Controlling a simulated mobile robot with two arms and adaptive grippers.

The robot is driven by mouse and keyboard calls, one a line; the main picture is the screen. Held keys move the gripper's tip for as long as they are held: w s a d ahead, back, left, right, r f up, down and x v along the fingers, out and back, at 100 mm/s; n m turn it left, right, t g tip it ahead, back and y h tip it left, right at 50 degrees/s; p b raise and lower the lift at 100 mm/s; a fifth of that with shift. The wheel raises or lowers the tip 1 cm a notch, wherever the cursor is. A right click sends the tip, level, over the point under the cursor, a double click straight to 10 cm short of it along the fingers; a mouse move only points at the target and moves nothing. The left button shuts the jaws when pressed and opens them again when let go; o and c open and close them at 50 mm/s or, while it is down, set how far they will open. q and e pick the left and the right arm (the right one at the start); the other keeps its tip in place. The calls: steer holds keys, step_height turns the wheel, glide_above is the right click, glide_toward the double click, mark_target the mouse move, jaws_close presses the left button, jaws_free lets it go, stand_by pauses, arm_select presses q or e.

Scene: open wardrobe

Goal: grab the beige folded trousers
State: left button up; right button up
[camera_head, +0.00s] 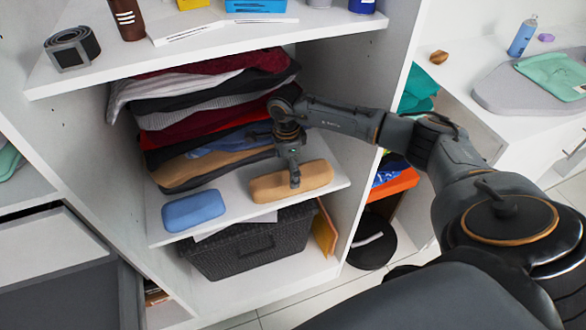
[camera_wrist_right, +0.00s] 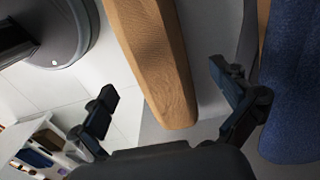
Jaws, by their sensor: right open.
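A beige, rounded folded bundle (camera_head: 308,178), which looks like the trousers, lies on the shelf's front right part. Another tan folded garment (camera_head: 222,163) lies low in the clothes stack behind it. My right gripper (camera_head: 294,172) is over the beige bundle, pointing down. In the right wrist view the open fingers (camera_wrist_right: 170,108) are on either side of the bundle's near end (camera_wrist_right: 160,65). I cannot tell whether they touch it. My left gripper is not in view.
A blue bundle (camera_head: 193,211) lies to the left on the same shelf (camera_head: 238,207). The clothes stack (camera_head: 200,105) stands behind. The upper shelf (camera_head: 330,22) and the side wall (camera_head: 372,110) enclose the space. A dark basket (camera_head: 250,246) sits below.

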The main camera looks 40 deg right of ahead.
mark_target(288, 176)
step_height(288, 176, down, 4)
steer(key=shift+s+f+b, duration=0.1)
steer(key=shift+b, duration=0.95)
steer(key=shift+f, duration=0.25)
steer(key=shift+r, duration=0.1)
steer(key=shift+r, duration=0.1)
steer(key=c, duration=1.3)
steer(key=shift+c, duration=0.2)
steer(key=shift+r, duration=0.1)
